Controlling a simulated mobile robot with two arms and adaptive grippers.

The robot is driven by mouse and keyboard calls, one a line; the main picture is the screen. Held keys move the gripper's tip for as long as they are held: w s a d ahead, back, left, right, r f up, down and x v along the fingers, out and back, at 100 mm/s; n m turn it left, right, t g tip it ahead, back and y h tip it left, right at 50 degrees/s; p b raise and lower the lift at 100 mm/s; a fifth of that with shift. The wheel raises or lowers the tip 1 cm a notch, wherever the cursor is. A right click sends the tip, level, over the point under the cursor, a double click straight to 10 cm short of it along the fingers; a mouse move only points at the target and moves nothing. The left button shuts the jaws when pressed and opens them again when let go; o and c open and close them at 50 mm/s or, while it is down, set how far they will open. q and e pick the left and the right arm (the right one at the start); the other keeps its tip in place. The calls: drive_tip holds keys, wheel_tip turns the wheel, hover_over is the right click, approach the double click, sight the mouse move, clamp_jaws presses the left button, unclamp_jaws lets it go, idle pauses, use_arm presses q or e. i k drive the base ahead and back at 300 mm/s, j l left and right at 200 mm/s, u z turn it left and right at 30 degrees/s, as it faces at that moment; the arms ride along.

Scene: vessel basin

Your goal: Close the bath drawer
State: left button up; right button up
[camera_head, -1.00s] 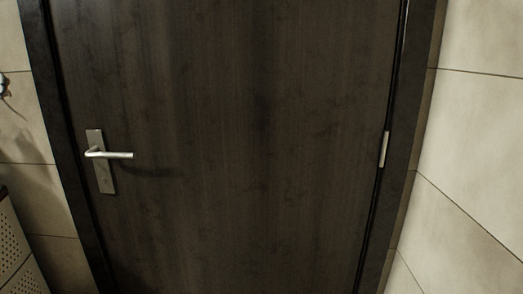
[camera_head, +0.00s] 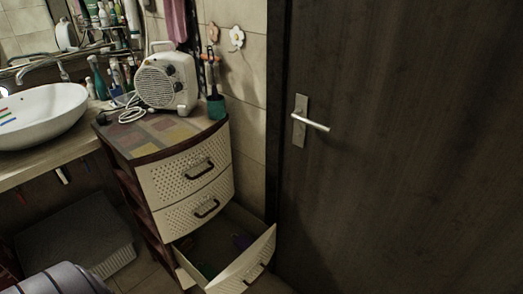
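The bath drawer (camera_head: 245,264) is the lowest drawer of a small cabinet (camera_head: 128,149) in the middle of the head view. It stands pulled out, and its cream perforated front with a dark handle sits apart from the cabinet. A few dark and coloured items lie inside it. The two drawers above it, the top one (camera_head: 186,171) and the middle one (camera_head: 195,208), are shut. Neither of my grippers shows in the view.
A dark door (camera_head: 400,150) with a metal handle stands right of the cabinet, close to the open drawer. A white basin (camera_head: 40,115) on a counter is at the left. A white fan heater (camera_head: 167,82) stands on the cabinet. A striped grey thing (camera_head: 58,280) is at the bottom left.

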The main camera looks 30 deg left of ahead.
sight(238, 270)
drive_tip(key=u, duration=1.2)
